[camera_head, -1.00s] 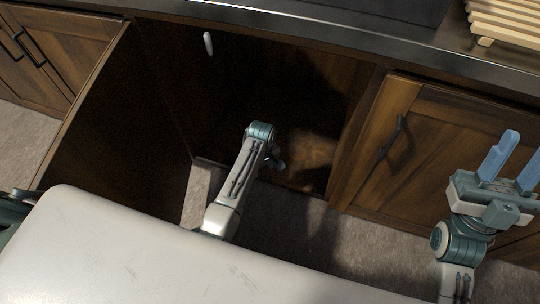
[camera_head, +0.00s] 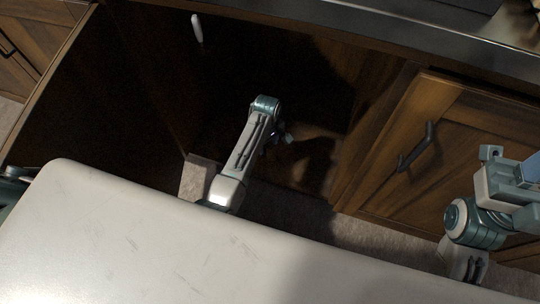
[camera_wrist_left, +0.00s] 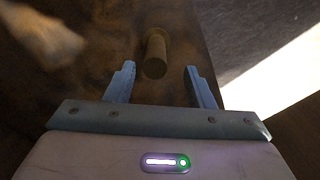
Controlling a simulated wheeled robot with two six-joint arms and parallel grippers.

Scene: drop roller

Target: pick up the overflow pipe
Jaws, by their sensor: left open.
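A short brown cylinder (camera_wrist_left: 155,54), which looks like the overflow pipe, stands out against the dark wood in the left wrist view. It lies between and just beyond the fingertips of my open left gripper (camera_wrist_left: 158,78), with a gap on both sides. In the head view my left arm reaches into the open cabinet, and its gripper (camera_head: 285,136) is mostly hidden in shadow behind the wrist. The cylinder cannot be made out there. My right gripper (camera_head: 527,172) is at the right edge, partly cut off, outside the cabinet.
The cabinet's open door (camera_head: 85,100) stands on the left. A closed door with a dark handle (camera_head: 417,147) is on the right. The countertop edge (camera_head: 400,35) runs above. A slim white piece (camera_head: 197,29) shows high in the opening. The cabinet interior is very dark.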

